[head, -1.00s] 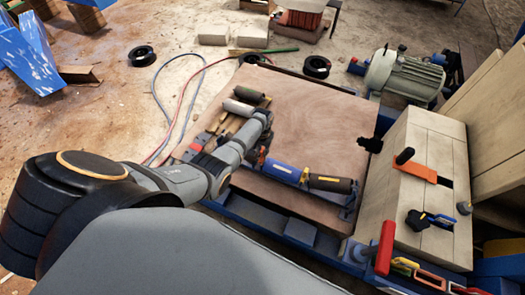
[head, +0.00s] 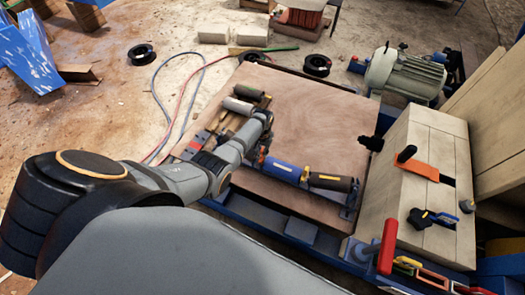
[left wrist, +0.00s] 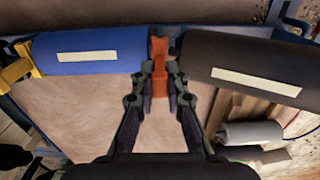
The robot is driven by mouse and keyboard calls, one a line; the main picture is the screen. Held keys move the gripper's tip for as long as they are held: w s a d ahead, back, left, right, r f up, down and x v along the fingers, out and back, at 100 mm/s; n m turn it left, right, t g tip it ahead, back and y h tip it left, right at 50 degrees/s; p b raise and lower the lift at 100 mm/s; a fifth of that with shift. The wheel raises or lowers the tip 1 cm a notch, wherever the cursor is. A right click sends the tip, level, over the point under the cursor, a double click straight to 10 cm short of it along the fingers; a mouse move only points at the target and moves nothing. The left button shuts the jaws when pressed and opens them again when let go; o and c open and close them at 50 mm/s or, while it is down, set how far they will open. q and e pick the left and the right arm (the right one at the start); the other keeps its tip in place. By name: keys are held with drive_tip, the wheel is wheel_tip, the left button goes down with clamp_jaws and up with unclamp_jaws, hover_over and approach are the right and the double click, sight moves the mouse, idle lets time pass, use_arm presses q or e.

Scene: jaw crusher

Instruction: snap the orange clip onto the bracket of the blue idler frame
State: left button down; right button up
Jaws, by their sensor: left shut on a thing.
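The blue idler frame carries a blue roller (head: 283,168) and a dark roller (head: 330,182) in a row on the table. In the left wrist view the blue roller (left wrist: 92,50) is at left and another dark roller (left wrist: 250,68) at right. My left gripper (head: 263,148) is over the row; its own arm partly hides this spot. The left wrist view shows its fingers (left wrist: 161,88) shut on the upright orange clip (left wrist: 160,72), at the gap between the rollers. The bracket there is mostly hidden, and I cannot tell whether the clip touches it. My right gripper is not in view.
A grey roller (head: 238,107) lies on the planks beyond my left gripper. The brown board (head: 310,120) is bare behind the blue roller. A wooden block with toggle clamps (head: 425,185) stands at right, with a motor (head: 405,75) behind it.

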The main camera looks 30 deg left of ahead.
use_arm(q)
drive_tip(key=shift+f, duration=0.25)
drive_tip(key=c, duration=1.3)
unclamp_jaws()
wheel_tip(320, 180, up, 12)
